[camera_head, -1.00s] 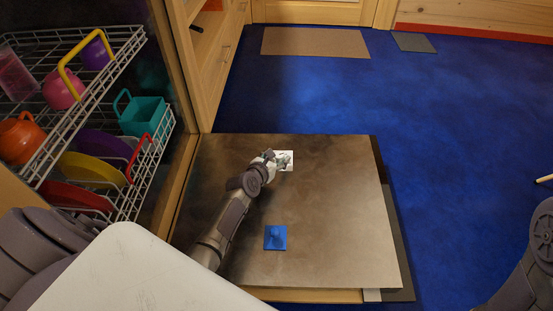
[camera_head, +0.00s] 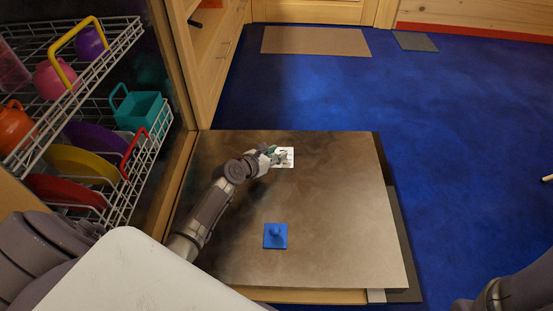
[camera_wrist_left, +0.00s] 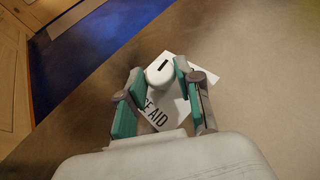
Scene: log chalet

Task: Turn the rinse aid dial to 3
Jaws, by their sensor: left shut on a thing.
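The rinse aid dial (camera_wrist_left: 159,72) is a round white knob with a dark slot mark, on a white label plate (camera_wrist_left: 174,107) where the letters "AID" show in the left wrist view. The label plate (camera_head: 288,158) also shows on the brown-grey open dishwasher door (camera_head: 335,220) in the head view. My left gripper (camera_wrist_left: 158,76) is shut on the dial, with a teal-padded finger on each side of it. It also shows in the head view (camera_head: 279,158). The label's numbers are too small or hidden to read. My right gripper is not in view; part of my right arm shows at lower right.
A blue square piece with a knob (camera_head: 275,236) sits on the door nearer to me. White wire racks (camera_head: 150,165) with colourful cups and plates stand at the left. A white surface lies at lower left. Blue floor is open to the right.

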